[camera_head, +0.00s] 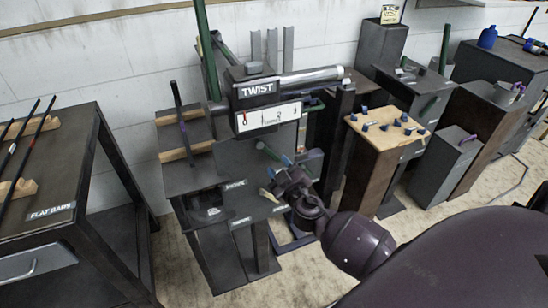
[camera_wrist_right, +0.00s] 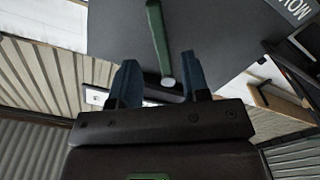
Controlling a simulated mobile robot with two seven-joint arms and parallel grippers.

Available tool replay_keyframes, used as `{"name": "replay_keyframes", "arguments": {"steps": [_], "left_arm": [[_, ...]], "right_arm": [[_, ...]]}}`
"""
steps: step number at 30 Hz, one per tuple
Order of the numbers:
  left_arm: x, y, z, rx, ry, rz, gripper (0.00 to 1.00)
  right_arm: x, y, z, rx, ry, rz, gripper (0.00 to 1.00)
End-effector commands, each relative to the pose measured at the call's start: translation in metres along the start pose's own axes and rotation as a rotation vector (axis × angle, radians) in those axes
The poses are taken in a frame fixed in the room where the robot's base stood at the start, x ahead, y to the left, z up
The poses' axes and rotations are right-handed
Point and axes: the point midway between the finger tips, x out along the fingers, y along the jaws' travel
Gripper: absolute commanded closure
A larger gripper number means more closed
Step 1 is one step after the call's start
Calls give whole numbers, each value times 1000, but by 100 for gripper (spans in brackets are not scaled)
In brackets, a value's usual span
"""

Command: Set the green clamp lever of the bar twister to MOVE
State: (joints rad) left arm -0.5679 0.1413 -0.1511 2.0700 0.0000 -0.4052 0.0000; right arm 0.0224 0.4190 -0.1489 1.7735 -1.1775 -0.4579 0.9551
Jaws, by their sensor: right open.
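The bar twister is a dark grey machine with a TWIST sign (camera_head: 257,88) and a white dial panel (camera_head: 268,116). Its green clamp lever (camera_head: 270,152) shows as a short green bar on the machine's front, just beyond my right gripper (camera_head: 276,177). In the right wrist view the green lever (camera_wrist_right: 157,38) runs down from the top, and its pale rounded end lies between the two blue fingertips of my open right gripper (camera_wrist_right: 162,76). I cannot tell whether either finger touches it. My left gripper is out of view.
Small label plates sit on the machine's lower table (camera_head: 240,205); part of a label reading MOV (camera_wrist_right: 297,8) shows in the right wrist view. A FLAT BARS bench (camera_head: 80,235) stands left. A wooden-topped stand (camera_head: 375,145) with blue pieces stands right.

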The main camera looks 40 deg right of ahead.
Motion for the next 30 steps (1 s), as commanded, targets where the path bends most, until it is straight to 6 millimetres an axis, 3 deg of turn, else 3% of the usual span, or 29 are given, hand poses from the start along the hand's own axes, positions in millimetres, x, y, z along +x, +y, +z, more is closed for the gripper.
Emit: {"name": "replay_keyframes", "arguments": {"steps": [3, 9, 21, 23, 30], "left_arm": [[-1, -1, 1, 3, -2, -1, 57], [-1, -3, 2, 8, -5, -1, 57], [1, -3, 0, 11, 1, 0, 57], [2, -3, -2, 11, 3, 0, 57], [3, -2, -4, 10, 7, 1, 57]], "right_arm": [[20, 1, -1, -3, 1, 1, 57], [39, 0, 1, -2, -1, 0, 57], [45, 0, 1, -1, -1, 0, 57], [45, 0, 1, -1, -1, 0, 64], [45, 0, 0, -1, -1, 0, 100]]}}
